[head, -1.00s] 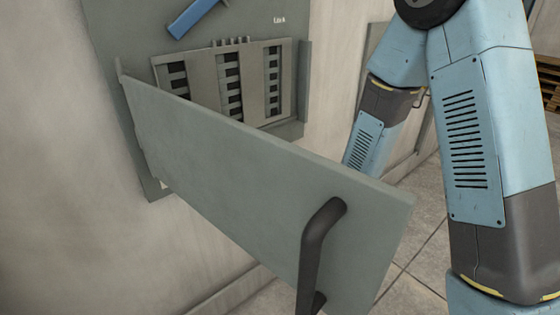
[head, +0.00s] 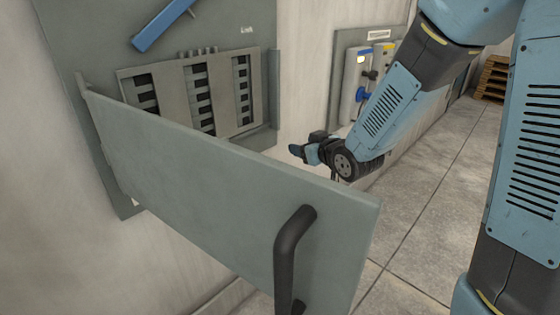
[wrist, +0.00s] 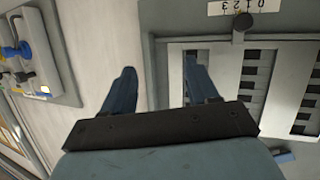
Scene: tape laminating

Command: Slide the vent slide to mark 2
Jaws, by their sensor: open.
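The vent slide's dark round knob (wrist: 243,22) shows at the top of the wrist view, beside a pale numbered scale strip (wrist: 262,6). The numerals are small and I cannot tell exactly which mark the knob is at. In the head view my gripper (head: 294,150) is right of the slotted panel, beyond the open door's top edge.
The grey open door (head: 220,185) with a dark handle (head: 290,255) stands in front of the lower cabinet. The slotted panel (head: 171,95) and a blue lever (head: 162,25) are above it. Another wall box (head: 350,85) is at the right; floor (head: 430,180) is clear there.

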